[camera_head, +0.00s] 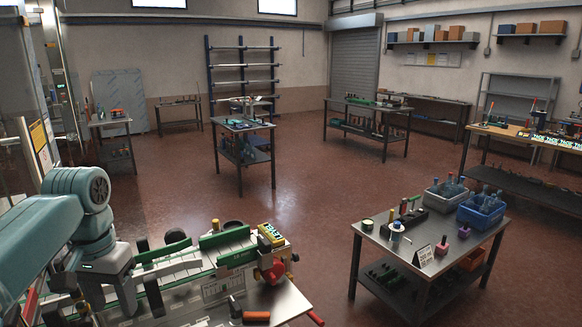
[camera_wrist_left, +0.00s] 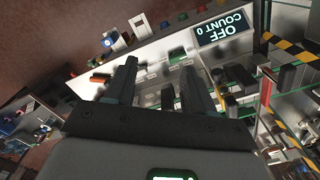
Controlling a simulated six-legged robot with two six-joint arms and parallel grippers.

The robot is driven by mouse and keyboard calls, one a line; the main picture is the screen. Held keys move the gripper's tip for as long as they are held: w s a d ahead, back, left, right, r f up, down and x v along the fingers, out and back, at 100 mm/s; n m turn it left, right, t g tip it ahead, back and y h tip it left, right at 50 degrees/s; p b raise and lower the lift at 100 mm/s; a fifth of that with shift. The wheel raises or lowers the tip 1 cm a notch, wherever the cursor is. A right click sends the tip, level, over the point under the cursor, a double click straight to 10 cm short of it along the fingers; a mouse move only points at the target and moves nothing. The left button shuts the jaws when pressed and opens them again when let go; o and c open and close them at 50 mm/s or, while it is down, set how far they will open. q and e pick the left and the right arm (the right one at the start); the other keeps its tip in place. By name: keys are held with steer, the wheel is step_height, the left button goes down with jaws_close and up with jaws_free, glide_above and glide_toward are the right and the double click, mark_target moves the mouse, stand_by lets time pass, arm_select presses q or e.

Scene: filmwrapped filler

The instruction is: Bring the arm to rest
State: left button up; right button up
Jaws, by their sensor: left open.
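My left arm comes in from the left in the head view as a teal link with a round joint. My left gripper (camera_head: 148,270) is over the left part of the near workbench (camera_head: 272,302). In the left wrist view its two dark fingers (camera_wrist_left: 160,85) stand apart with nothing held between them. The bench and its machine lie beyond the fingertips there, and I cannot tell how much clearance there is. My right arm and gripper do not show in either view.
A bench machine with green rails (camera_head: 226,238) and a red knob fills the near bench. A display (camera_wrist_left: 224,31) reads OFF, COUNT 0. Open red floor (camera_head: 300,175) lies beyond.

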arm_select(q)
steer(key=d+f+h+b, duration=0.1)
steer(key=d+f, duration=0.3)
steer(key=f, duration=0.7)
steer(key=d+f+h+b, duration=0.1)
steer(key=d+f, duration=0.3)
steer(key=f, duration=0.8)
steer(key=d+f+h, duration=0.1)
steer(key=d+f, duration=0.3)
steer(key=f, duration=0.7)
steer(key=s+d+f+n+b, duration=0.1)
steer(key=s+d+f, duration=0.2)
steer(key=s+f, duration=0.4)
steer(key=s+d+f+n+h+b, duration=0.1)
steer(key=s+d+f, duration=0.2)
steer(key=s+f, duration=0.4)
steer(key=s, duration=0.7)
steer(key=shift+s+d+f, duration=0.15)
steer(key=shift+s+f, duration=0.1)
steer(key=shift+f, duration=0.1)
